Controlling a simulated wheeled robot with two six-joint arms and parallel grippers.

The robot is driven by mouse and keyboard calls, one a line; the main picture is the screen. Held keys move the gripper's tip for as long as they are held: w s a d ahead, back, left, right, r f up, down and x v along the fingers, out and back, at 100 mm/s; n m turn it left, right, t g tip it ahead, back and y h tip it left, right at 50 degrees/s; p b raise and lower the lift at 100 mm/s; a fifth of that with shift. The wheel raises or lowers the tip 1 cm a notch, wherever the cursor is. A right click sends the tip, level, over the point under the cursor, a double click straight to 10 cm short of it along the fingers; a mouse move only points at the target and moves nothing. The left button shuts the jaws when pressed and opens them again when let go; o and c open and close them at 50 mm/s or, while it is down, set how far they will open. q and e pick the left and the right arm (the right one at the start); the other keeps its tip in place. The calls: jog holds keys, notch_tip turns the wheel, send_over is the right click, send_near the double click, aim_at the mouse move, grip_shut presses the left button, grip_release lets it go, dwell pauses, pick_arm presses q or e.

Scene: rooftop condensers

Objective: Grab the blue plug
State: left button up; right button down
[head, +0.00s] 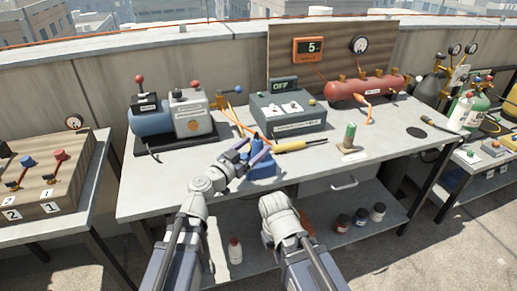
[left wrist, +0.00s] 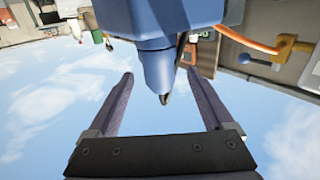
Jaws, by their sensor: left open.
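The blue plug (head: 262,169) is at the front edge of the grey workbench (head: 185,185), in the middle of the head view. In the left wrist view the blue plug (left wrist: 157,30) shows as a broad blue body with a narrower, dark-tipped end. My left gripper (head: 252,150) is at the plug with its jaws open. In the left wrist view the narrow end lies between the two fingers (left wrist: 163,85), with a gap visible on both sides. Of my right arm only grey links show; its fingers are not seen.
A yellow-handled tool (head: 300,145) lies just right of the plug. Behind stands a grey OFF box (head: 288,118). A green-topped cylinder (head: 349,138) stands to the right. A blue tank and grey unit (head: 190,114) stand at the back left. The bench's front left is clear.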

aim_at(261, 140)
pick_arm(q)
jog(key=shift+x, duration=2.7)
jog(key=shift+s, duration=0.1)
jog(key=shift+c, duration=0.4)
grip_shut()
